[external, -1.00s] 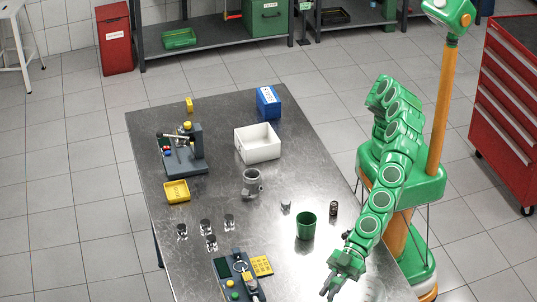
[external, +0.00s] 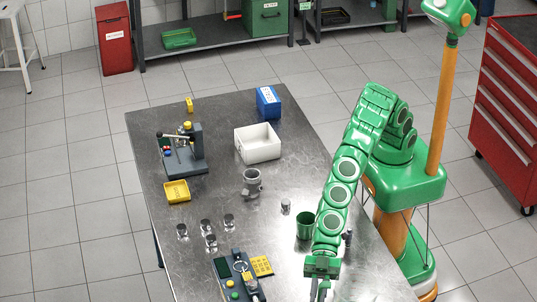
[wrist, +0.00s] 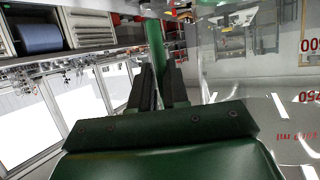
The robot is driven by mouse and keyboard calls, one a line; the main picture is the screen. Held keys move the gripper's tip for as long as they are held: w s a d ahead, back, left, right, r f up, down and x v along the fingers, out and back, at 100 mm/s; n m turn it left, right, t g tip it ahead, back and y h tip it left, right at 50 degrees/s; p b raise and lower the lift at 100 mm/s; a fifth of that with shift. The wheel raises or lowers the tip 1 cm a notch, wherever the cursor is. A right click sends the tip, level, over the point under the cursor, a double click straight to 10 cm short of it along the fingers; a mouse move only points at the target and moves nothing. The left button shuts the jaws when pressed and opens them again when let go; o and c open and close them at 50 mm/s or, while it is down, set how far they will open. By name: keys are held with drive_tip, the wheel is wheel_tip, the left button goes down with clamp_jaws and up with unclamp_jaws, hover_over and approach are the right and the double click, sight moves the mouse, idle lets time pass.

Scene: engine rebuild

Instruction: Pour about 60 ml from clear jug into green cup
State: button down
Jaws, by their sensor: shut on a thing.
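The green cup (external: 305,226) stands upright on the metal table, its right edge close to or behind my arm in the external view. My gripper (external: 319,294) is at the lower edge of that view, nearer the camera than the cup and apart from it. In the wrist view my gripper (wrist: 157,88) is shut on a green upright bar, which looks like the handle of the clear jug (wrist: 285,100). The jug's see-through wall with red markings fills the right side there. I cannot make out the jug in the external view, nor its liquid level.
A keypad device (external: 240,276) lies left of my gripper. Several small metal cylinders (external: 207,227) stand beyond it. A grey metal part (external: 252,182), a white box (external: 257,143) and a yellow tray (external: 177,191) are farther back. The table between the cup and the metal cylinders is mostly clear.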

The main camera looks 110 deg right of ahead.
drive_tip(key=w+d+n+g+y, duration=0.2)
drive_tip(key=w+d+n+g, duration=0.45)
drive_tip(key=d, duration=0.45)
drive_tip(key=w+d+f+n+g, duration=0.1)
drive_tip(key=d+f, duration=0.3)
drive_tip(key=d, duration=0.7)
drive_tip(key=w+d+f+n+g+h, duration=0.1)
drive_tip(key=w+d+f+n+g, duration=0.1)
drive_tip(key=d, duration=0.8)
drive_tip(key=shift+w+d+f+g, duration=0.4)
drive_tip(key=shift+w+f+g, duration=0.45)
drive_tip(key=shift+w+g, duration=0.15)
drive_tip(key=shift+s+d+r, duration=0.1)
